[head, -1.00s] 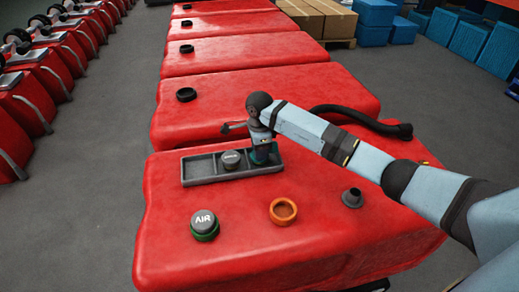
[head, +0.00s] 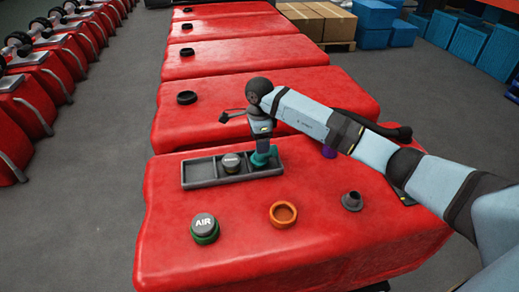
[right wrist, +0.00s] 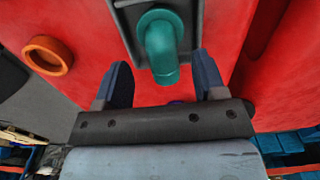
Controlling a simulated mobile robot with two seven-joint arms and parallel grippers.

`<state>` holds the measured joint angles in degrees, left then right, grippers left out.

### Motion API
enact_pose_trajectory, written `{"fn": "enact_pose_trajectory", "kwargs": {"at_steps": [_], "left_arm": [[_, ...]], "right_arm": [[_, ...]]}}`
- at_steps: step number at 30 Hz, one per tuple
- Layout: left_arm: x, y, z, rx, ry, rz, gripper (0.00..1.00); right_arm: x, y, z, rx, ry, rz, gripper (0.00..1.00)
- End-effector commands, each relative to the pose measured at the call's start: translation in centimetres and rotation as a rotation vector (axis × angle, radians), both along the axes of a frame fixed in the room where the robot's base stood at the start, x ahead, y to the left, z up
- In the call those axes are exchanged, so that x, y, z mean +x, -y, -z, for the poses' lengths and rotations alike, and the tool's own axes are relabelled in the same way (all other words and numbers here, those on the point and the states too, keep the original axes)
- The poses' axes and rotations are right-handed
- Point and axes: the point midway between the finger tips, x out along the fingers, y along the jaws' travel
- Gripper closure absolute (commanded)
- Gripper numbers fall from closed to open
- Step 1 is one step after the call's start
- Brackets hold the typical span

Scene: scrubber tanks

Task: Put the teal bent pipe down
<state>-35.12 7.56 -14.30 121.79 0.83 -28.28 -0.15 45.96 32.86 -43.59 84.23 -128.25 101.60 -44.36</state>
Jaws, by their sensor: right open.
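The teal bent pipe (head: 262,158) stands in the right compartment of the grey tray (head: 212,184) on the near red tank. It also shows in the right wrist view (right wrist: 163,45), its bend rising from the tray (right wrist: 126,14). My right gripper (head: 261,142) is just above the pipe. In the right wrist view its two dark fingers (right wrist: 160,72) are spread apart, one on each side of the pipe's end, with gaps between. The pipe's far side is partly hidden by the gripper in the head view. My left gripper is not in view.
A grey-topped cap (head: 231,162) sits in the tray's middle compartment; the left one is empty. An AIR cap (head: 205,226), an orange ring (head: 283,214) and a dark grey flanged piece (head: 352,201) stand on the near tank (head: 240,262). A purple thing (head: 329,152) shows partly behind my arm.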

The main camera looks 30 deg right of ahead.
Motion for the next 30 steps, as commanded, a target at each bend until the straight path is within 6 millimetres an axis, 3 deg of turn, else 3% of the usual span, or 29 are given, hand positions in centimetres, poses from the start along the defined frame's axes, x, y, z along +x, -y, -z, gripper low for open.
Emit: {"fn": "enact_pose_trajectory", "kwargs": {"at_steps": [3, 10, 30], "left_arm": [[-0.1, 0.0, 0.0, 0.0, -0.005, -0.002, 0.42], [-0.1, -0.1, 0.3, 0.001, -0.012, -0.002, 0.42], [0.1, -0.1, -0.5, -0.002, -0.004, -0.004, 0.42]], "right_arm": [[0.1, 0.0, -2.8, -0.002, 0.004, -0.001, 0.36], [0.0, 0.0, -6.0, 0.0, 0.001, -0.001, 0.36], [0.0, 0.0, -7.1, 0.0, 0.0, 0.0, 0.36]]}}
